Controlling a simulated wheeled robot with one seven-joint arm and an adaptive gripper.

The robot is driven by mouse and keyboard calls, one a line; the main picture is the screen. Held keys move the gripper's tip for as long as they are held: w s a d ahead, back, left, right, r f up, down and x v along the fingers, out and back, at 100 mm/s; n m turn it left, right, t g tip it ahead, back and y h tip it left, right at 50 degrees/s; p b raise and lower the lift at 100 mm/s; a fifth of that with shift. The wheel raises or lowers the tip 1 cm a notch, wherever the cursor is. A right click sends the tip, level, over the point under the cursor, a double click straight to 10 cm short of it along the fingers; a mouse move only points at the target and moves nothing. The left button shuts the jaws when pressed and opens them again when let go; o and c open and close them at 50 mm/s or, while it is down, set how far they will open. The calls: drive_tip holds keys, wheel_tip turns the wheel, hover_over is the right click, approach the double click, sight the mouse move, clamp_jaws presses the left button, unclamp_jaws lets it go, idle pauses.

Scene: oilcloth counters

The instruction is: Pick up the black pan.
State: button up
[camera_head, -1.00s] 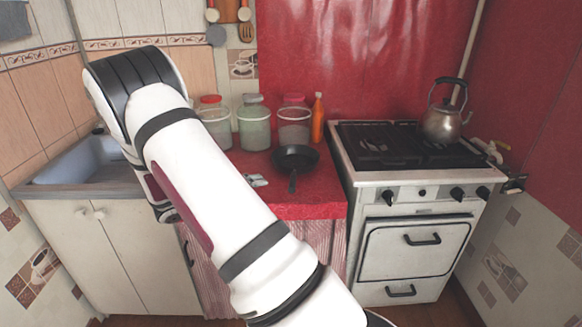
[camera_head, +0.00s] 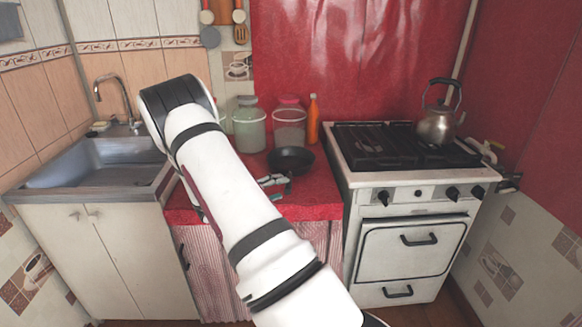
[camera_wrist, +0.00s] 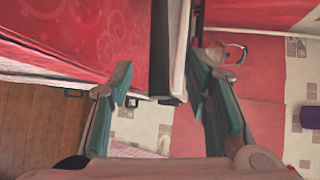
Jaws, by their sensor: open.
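The black pan (camera_head: 291,160) lies on the red oilcloth counter (camera_head: 318,197), left of the stove, in the head view. Its handle, on the near side, is mostly hidden by my gripper (camera_head: 281,186). My gripper is just in front of the pan, around where the handle lies; I cannot tell whether it touches it. In the wrist view my gripper (camera_wrist: 165,75) shows two spread fingers with nothing held between them. I cannot make out the pan in that view.
The white stove (camera_head: 412,235) stands right of the counter with a metal kettle (camera_head: 437,126) on it. Jars (camera_head: 249,126) and an orange bottle (camera_head: 313,120) stand behind the pan. A sink (camera_head: 100,165) is at left. Little free counter shows around the pan.

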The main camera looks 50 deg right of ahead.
drive_tip(key=shift+x, duration=1.5)
drive_tip(key=shift+a, duration=0.1)
drive_tip(key=shift+c, duration=0.4)
clamp_jaws()
drive_tip(key=shift+r, duration=0.2)
